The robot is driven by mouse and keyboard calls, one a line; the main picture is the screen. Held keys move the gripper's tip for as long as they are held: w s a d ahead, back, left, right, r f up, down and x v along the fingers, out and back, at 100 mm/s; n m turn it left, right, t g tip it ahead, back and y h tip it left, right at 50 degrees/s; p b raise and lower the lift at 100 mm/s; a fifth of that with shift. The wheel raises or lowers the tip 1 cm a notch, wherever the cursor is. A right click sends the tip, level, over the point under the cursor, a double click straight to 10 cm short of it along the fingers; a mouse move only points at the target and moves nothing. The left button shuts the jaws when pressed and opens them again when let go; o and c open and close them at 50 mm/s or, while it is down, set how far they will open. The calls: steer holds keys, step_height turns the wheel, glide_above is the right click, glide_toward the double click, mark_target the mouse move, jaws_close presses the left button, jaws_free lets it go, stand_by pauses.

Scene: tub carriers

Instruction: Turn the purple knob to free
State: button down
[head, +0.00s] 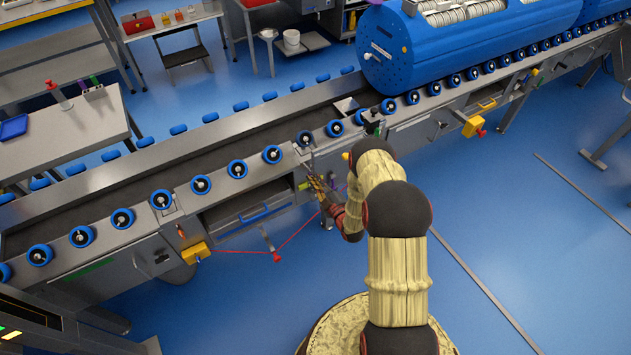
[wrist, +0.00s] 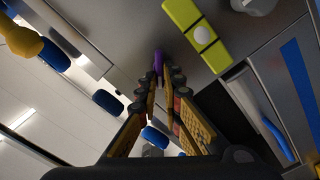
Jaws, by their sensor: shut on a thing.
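The purple knob (wrist: 158,60) is a small narrow grip on a grey metal panel, seen at the centre top in the wrist view. My gripper (wrist: 161,78) has its two fingertips closed around the knob, one on each side, and hides its lower part. In the head view my gripper (head: 316,183) is at the front face of the conveyor. The knob is not clearly visible there. Any markings around the knob are not readable.
A yellow-green block with a white button (wrist: 202,36) sits right of the knob. A yellow rounded part (wrist: 20,38) is at upper left. A red cord (head: 240,252) hangs below the conveyor (head: 150,245). A blue tub (head: 400,45) lies on the rollers. The blue floor at right is mostly clear.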

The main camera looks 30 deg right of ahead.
steer(key=shift+w+a+f+n+b, duration=0.1)
steer(key=shift+n+b, duration=0.85)
steer(key=shift+n, duration=1)
steer(key=shift+w+a+f+n+b, duration=0.1)
steer(key=shift+n+b, duration=0.8)
steer(key=shift+n, duration=1.05)
steer(key=shift+r+n, duration=0.1)
steer(key=shift+n, duration=0.2)
steer(key=c, duration=2)
jaws_free()
steer(key=shift+o, duration=0.2)
steer(key=shift+f, duration=0.2)
steer(key=s, duration=1.2)
steer(key=shift+d, duration=0.15)
